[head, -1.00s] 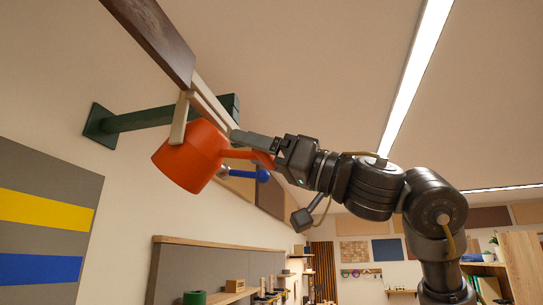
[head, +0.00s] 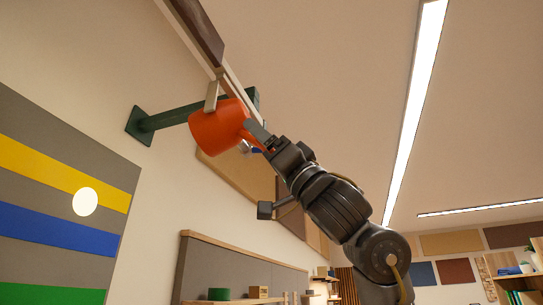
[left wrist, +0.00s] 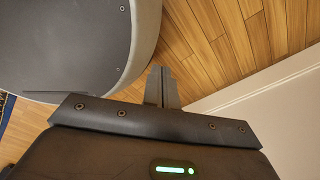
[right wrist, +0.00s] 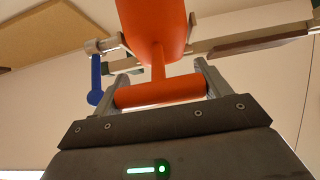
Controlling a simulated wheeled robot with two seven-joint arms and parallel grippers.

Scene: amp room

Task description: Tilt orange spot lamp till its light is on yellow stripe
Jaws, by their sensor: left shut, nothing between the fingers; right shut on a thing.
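The orange spot lamp (head: 222,126) hangs from a dark green wall arm (head: 175,117), its head tilted toward the striped panel. Its round white light spot (head: 85,201) lies across the lower edge of the yellow stripe (head: 40,160) and the grey band below it. My right gripper (head: 258,133) is at the lamp's back. In the right wrist view, it is shut on the lamp's orange crossbar handle (right wrist: 160,92). A blue lever (right wrist: 97,80) sits beside the lamp there. My left gripper (left wrist: 162,88) is shut and empty, low over the floor, outside the head view.
The panel also has a blue stripe (head: 55,230) and a green stripe (head: 50,294). A brown-ended pale bar (head: 195,28) runs above the lamp. A shelf with small objects (head: 257,292) stands below. A grey rounded body (left wrist: 65,45) is near my left gripper.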

